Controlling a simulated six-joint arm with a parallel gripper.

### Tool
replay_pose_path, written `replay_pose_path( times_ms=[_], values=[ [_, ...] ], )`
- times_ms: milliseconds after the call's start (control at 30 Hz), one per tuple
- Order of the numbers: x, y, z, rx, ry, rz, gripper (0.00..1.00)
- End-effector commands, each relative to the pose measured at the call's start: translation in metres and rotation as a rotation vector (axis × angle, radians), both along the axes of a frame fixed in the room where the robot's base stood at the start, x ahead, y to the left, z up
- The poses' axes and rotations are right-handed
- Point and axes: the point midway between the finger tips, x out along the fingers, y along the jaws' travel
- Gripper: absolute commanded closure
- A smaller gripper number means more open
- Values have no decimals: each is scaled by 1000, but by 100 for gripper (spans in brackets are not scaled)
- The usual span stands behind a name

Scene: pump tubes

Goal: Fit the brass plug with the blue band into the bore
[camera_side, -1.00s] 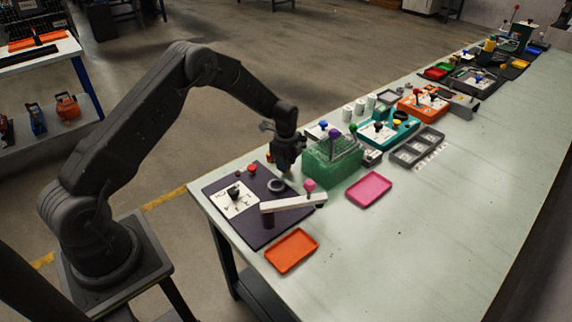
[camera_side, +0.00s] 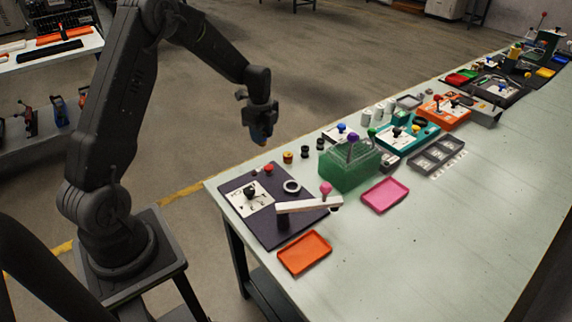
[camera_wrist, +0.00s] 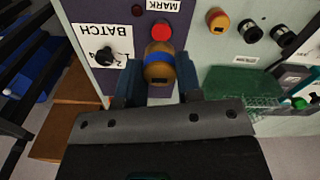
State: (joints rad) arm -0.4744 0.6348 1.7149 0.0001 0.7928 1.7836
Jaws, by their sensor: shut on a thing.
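My gripper (camera_side: 260,138) is raised in the air beyond the table's far-left edge in the side view. It is shut on the brass plug with the blue band; in the wrist view the plug (camera_wrist: 159,66) sits between the two fingers (camera_wrist: 158,82). Its rounded brass end and blue band show. A light grey ring (camera_side: 292,187) with a dark centre, which looks like the bore, lies on the dark purple board (camera_side: 262,222). The plug is well apart from it. I cannot make out the ring in the wrist view.
A white bar (camera_side: 300,206) with a pink knob (camera_side: 326,188) stands over the board near the ring. A dial (camera_side: 250,191) and red button (camera_side: 268,169) are beside it. Another brass plug (camera_side: 288,157), black pieces (camera_side: 304,152) and a green box (camera_side: 346,170) stand behind.

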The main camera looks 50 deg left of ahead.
Motion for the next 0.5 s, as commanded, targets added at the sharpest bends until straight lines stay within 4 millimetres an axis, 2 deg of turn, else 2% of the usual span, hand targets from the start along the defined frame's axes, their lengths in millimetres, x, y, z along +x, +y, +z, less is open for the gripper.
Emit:
replay_pose_path(
  times_ms=[100,300,367,500],
  values=[
    [-23,-13,7,0,-1,0,98],
    [-46,-29,9,1,-2,-1,98],
    [-46,-35,6,0,-1,-3,98],
    [-32,-56,-10,0,1,-7,98]
  ],
)
